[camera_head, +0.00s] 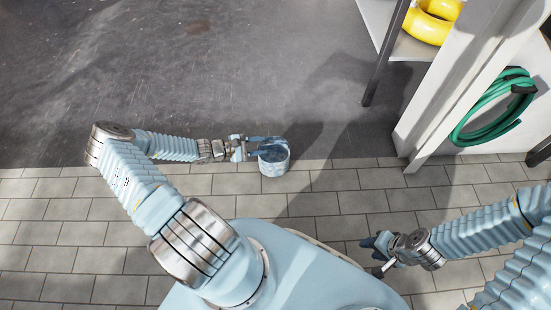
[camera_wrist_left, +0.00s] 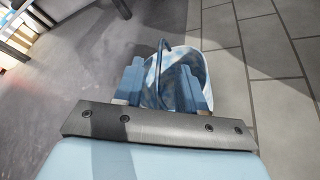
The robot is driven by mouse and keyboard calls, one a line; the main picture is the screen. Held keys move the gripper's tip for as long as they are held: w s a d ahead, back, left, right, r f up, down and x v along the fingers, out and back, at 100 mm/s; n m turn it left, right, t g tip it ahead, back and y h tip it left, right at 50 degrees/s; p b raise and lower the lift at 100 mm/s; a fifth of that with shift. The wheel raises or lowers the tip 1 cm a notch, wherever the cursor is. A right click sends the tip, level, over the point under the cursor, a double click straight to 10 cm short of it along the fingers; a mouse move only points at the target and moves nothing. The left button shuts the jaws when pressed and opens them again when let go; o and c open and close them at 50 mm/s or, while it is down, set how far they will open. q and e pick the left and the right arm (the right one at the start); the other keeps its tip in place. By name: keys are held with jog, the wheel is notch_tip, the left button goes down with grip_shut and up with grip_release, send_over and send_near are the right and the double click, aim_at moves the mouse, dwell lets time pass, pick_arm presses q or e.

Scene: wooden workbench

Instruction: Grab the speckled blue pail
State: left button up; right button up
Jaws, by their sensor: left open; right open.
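The speckled blue pail (camera_head: 274,163) stands upright on the floor, at the seam between the grey tiles and the dark concrete. In the left wrist view the pail (camera_wrist_left: 178,68) lies just ahead of my left gripper (camera_wrist_left: 165,82), its handle arching up between the two fingers. In the head view my left gripper (camera_head: 257,146) reaches in from the left to the pail's upper rim. The left fingers are apart; I cannot tell whether they touch the pail or handle. My right gripper (camera_head: 376,256) is open and empty over the tiles at the lower right, well away from the pail.
A green hose coil (camera_head: 497,107) hangs on a white panel at the right. A shelf (camera_head: 408,44) with a yellow object (camera_head: 432,21) stands at the upper right. The concrete floor (camera_head: 180,60) beyond the pail is clear.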

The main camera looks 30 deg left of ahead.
aim_at(274, 144)
pick_arm(q)
jog(key=b+x, duration=0.1)
jog(key=x, duration=0.5)
jog(key=shift+a+f, duration=0.15)
jog(key=shift+f, duration=0.05)
jog(key=shift+c, duration=0.4)
grip_shut()
